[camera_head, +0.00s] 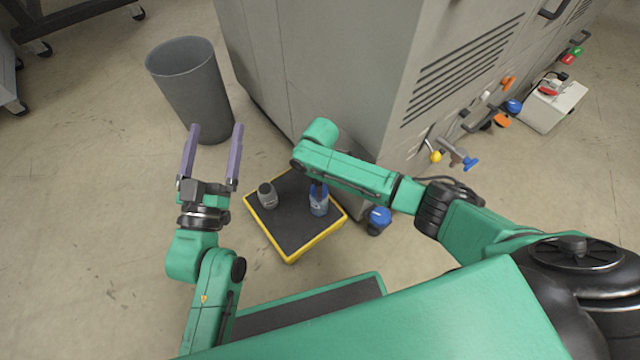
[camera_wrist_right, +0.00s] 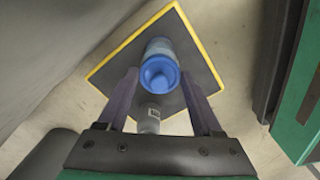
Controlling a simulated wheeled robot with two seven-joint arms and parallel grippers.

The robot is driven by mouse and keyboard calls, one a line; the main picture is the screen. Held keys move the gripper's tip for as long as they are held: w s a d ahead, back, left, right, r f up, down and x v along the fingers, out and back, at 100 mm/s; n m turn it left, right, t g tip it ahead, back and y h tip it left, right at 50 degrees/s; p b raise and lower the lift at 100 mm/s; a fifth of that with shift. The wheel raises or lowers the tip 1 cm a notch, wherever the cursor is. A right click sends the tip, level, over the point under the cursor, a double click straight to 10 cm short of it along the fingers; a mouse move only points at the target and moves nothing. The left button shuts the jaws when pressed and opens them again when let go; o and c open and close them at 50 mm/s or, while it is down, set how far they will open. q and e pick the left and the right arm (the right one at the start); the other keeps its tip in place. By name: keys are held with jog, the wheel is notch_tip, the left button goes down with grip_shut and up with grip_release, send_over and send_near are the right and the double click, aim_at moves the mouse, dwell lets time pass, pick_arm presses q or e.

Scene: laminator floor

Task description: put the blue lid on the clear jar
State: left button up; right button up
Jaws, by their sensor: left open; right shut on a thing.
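The clear jar (camera_head: 319,205) stands upright on a black, yellow-edged mat (camera_head: 290,248), looking bluish. It also shows in the right wrist view (camera_wrist_right: 160,46). The blue lid (camera_wrist_right: 158,75), with a raised knob, lies between the fingertips of my right gripper (camera_wrist_right: 160,76), which is shut on it. The lid is at or just over the jar's top; I cannot tell whether it is seated. In the head view my right arm hides most of that gripper. My left gripper (camera_head: 214,134) is open and empty, left of the mat.
A grey container with a label (camera_head: 267,195) stands on the mat left of the jar. A grey bin (camera_head: 190,85) stands behind my left gripper. A large grey machine (camera_head: 330,70) with colored handles rises behind the mat.

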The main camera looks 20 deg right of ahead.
jog(key=shift+p, duration=0.35)
dwell(0.6)
jog(key=o, duration=1.4)
jog(key=shift+r, duration=0.1)
notch_tip(320, 180, up, 7)
jog(key=p, duration=0.8)
jog(key=shift+c, duration=0.7)
grip_shut()
